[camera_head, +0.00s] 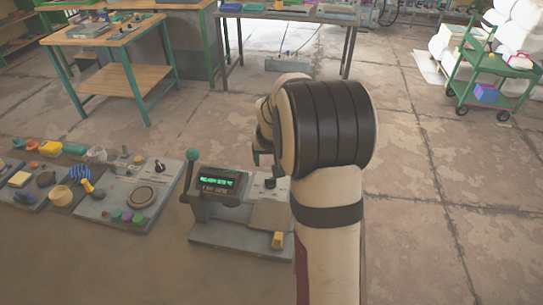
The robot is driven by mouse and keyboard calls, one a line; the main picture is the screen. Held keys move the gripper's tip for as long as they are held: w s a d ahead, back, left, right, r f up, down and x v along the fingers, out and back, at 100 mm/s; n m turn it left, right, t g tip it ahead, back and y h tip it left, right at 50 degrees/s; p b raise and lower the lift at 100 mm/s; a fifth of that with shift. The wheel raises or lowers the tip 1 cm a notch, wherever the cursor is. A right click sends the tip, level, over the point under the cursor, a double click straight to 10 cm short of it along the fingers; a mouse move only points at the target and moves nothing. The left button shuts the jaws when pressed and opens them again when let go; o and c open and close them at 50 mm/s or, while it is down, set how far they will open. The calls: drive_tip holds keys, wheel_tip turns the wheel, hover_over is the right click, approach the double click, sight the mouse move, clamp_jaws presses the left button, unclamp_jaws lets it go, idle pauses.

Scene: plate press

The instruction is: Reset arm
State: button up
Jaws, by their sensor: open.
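The plate press (245,205) stands at the lower middle of the picture, with a grey base, a small screen (218,181) with lit green text, and an upright lever with a green knob (192,154). A small yellow block (278,240) is at the front right of its base. My arm rises at the right of the press and covers its right side. My gripper (262,158) shows only as a small dark part left of my arm, above the back of the press. It is open; most of it is hidden, and I see nothing held.
Left of the press, a grey board (120,212) holds a round disc (141,196) and several small coloured pieces. More parts lie on trays at the far left. Workbenches (122,75) and a green trolley (492,75) stand farther back.

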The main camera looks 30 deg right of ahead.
drive_tip(key=shift+v, duration=1.35)
